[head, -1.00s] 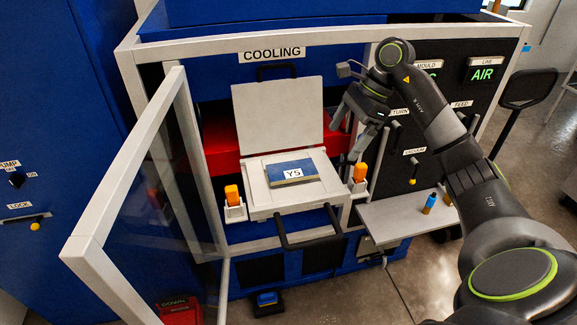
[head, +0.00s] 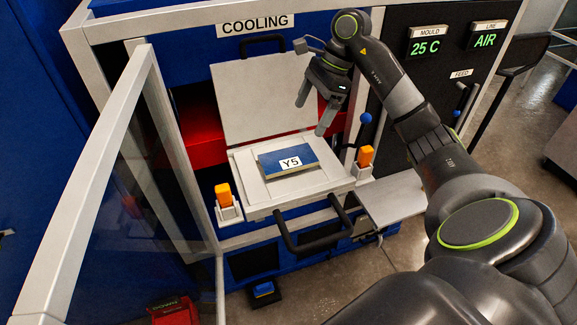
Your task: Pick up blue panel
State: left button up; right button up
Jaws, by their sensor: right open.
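The blue panel (head: 273,166) lies flat in the open white mould (head: 246,182) and carries a white label reading Y5. The mould's lid (head: 255,108) stands raised behind it. My right gripper (head: 312,118) is open and empty, above and to the right of the panel, in front of the lid's right part. Its fingers point down and do not touch the panel. My left gripper is not in the head view.
The glass door (head: 150,200) with its light frame stands open at the left. Orange clamps (head: 223,194) and (head: 366,155) flank the mould. A black bar handle (head: 312,240) juts out in front. A grey shelf (head: 393,198) sits at the right.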

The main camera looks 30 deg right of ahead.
jog(key=b, duration=0.3)
send_near(289, 157)
jog(key=shift+w+a+f, duration=0.1)
jog(key=shift+w+f, duration=0.15)
jog(key=shift+f, duration=0.3)
jog(key=shift+w+a+f, duration=0.1)
jog(key=shift+w+f, duration=0.15)
jog(key=shift+f, duration=0.25)
jog(key=shift+s+a+f, duration=0.1)
jog(key=shift+a+f, duration=0.1)
jog(key=x, duration=0.1)
jog(key=b+x, duration=0.2)
jog(key=shift+s+f, duration=0.1)
jog(key=shift+s, duration=0.2)
jog(key=shift+a+f, duration=0.25)
jog(key=shift+w+a+f, duration=0.1)
jog(key=shift+a+f, duration=0.15)
jog(key=shift+f, duration=0.45)
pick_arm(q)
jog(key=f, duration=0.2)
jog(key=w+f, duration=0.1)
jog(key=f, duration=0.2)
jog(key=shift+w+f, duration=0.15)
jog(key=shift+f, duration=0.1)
pick_arm(e)
jog(key=c, duration=1.1)
jog(key=shift+r, duration=0.1)
